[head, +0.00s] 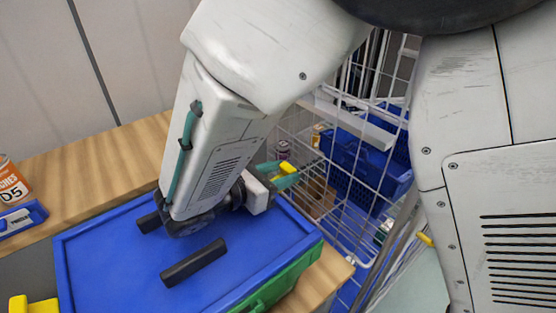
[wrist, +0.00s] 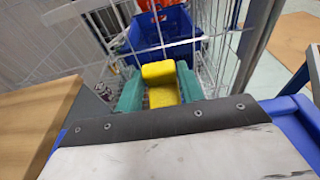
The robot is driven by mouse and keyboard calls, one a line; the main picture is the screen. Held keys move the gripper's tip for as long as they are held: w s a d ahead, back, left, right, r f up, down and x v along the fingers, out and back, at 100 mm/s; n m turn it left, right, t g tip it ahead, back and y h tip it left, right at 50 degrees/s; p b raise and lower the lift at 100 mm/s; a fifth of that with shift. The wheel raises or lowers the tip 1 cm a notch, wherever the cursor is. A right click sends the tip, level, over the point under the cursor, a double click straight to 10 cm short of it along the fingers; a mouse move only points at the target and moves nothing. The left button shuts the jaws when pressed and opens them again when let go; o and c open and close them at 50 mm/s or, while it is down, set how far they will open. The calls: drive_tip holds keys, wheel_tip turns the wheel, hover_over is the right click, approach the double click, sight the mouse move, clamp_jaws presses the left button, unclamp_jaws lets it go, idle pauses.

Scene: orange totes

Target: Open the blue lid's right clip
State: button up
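The blue lid (head: 110,270) lies on a green tote (head: 290,280) on the wooden table, and two dark bars show on its top. Its right clip is yellow (head: 288,168) and sits at the lid's far right side; it also shows in the wrist view (wrist: 160,84). My gripper (head: 279,174) has teal fingers, one on each side of this clip. In the wrist view my gripper (wrist: 160,90) shows the clip filling the gap, with both fingers against it. The clip's lower part and hinge are hidden. Another yellow clip (head: 38,306) is at the near left.
A white wire cage (head: 340,215) stands just beyond the table's right edge, with a blue basket (head: 365,165) and other goods in it. The back table strip is clear.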

drive_tip(key=o, duration=0.3)
drive_tip(key=v, duration=0.7)
drive_tip(key=shift+s+a, duration=0.25)
drive_tip(key=shift+a, duration=0.05)
